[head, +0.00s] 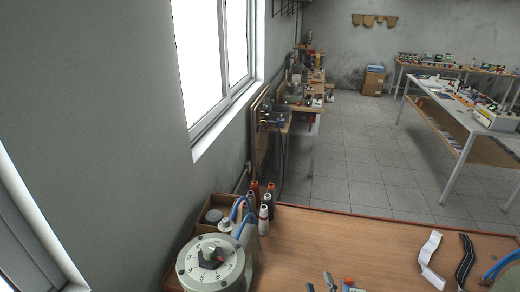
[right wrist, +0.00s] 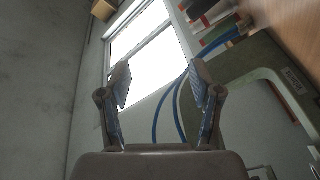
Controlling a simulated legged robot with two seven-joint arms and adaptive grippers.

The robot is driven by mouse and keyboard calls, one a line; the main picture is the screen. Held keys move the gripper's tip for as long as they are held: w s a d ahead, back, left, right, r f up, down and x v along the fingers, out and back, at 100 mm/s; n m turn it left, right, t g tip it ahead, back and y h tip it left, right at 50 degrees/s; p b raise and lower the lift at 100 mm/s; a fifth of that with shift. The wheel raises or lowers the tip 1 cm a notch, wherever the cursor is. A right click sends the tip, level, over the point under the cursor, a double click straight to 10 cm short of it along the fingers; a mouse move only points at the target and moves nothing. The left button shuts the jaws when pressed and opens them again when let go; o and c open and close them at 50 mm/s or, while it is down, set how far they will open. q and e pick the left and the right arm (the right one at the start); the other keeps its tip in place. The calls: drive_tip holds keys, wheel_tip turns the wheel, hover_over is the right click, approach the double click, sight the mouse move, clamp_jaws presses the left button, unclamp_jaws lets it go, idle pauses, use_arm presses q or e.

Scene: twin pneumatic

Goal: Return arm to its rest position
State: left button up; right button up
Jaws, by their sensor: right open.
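My right gripper (right wrist: 160,78) is open and empty in the right wrist view, its two grey fingers with blue pads spread apart. My left gripper is not in view.
Thread spools (head: 264,212) and a wooden tray (head: 215,205) stand behind the dial. A white strip (head: 430,255) and a black strip (head: 465,258) lie on the wooden table (head: 330,232) at the right. The table's middle is clear. A wall with windows (head: 213,55) bounds the left.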

drive_tip(key=s+d+f+m+g, duration=0.1)
drive_tip(key=f, duration=0.1)
drive_tip(key=s+d+f+m+g+h, duration=0.1)
drive_tip(key=f, duration=0.1)
drive_tip(key=s+d+f+m+g+h, duration=0.1)
drive_tip(key=f, duration=0.2)
drive_tip(key=shift+s+f+m, duration=0.1)
drive_tip(key=shift+s+m, duration=0.2)
drive_tip(key=shift+s, duration=0.05)
drive_tip(key=s+f+m+g, duration=0.3)
drive_tip(key=s+f+g, duration=0.4)
drive_tip(key=s, duration=0.4)
drive_tip(key=s+f+m+g, duration=0.3)
drive_tip(key=s+f+g, duration=0.2)
drive_tip(key=s+f, duration=0.55)
drive_tip(key=s+d+f+g, duration=0.1)
drive_tip(key=s+f, duration=0.2)
drive_tip(key=f, duration=2.2)
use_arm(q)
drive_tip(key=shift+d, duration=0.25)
use_arm(e)
drive_tip(key=s+d+f+g, duration=0.1)
drive_tip(key=s+d+f, duration=0.2)
drive_tip(key=s+f, duration=1.1)
drive_tip(key=s, duration=0.3)
drive_tip(key=shift+s+f+n, duration=0.15)
drive_tip(key=shift+f+n, duration=0.15)
drive_tip(key=shift+f, duration=0.05)
